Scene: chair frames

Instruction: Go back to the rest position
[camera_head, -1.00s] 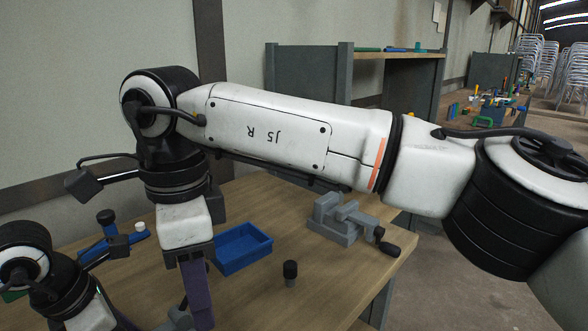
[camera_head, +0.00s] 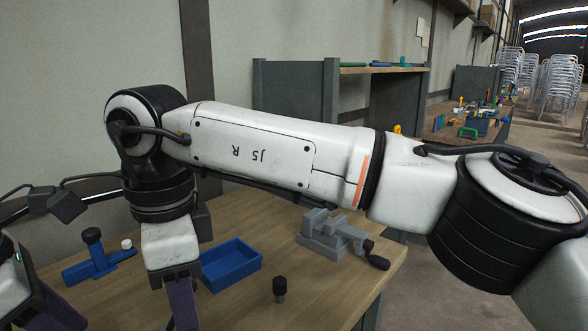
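My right arm reaches across the whole view from the right. Its gripper (camera_head: 183,305) points down at the lower middle-left, over the wooden workbench (camera_head: 225,215). Only a purple finger shows and the tip is cut off by the bottom edge, so I cannot tell its opening. My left gripper (camera_head: 58,308) is at the lower left corner. A purple finger part shows there, mostly cut off by the frame, and its opening is also unclear. I see nothing held in either gripper.
On the bench stand a blue tray (camera_head: 232,282), a grey vise (camera_head: 325,234), a small black-topped grey piece (camera_head: 280,290) and a blue tool (camera_head: 98,262) with a black knob. Shelving (camera_head: 295,92), another cluttered bench (camera_head: 465,130) and stacked chairs (camera_head: 555,85) lie behind. The aisle floor at right is open.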

